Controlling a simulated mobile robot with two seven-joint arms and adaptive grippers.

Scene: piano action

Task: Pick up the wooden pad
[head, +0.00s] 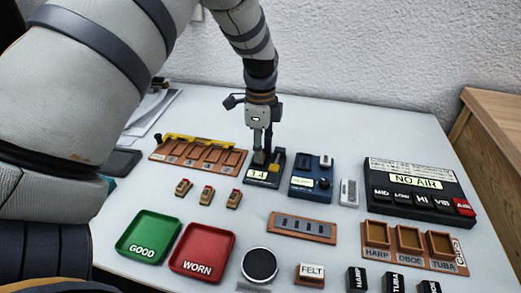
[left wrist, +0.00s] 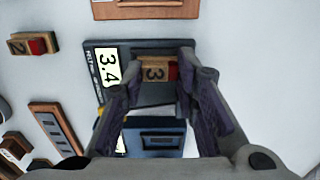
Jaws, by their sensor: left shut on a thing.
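A small wooden pad (left wrist: 155,73) marked 3, with a red felt end, lies between the fingers of my left gripper (left wrist: 182,85) in the left wrist view. The gripper is shut on it, over the dark gauge (left wrist: 118,88), whose display reads 3.4. In the head view my left gripper (head: 262,155) points straight down at the gauge (head: 256,181), and the pad is hard to make out there. My right gripper is not seen.
A brown rack (head: 232,160) with a yellow bar stands left of the gauge, a blue device (head: 303,190) right of it. Nearer are a green GOOD tray (head: 130,252), a red WORN tray (head: 182,268) and a slotted brown holder (head: 275,230). A NO AIR box (head: 380,207) stands right.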

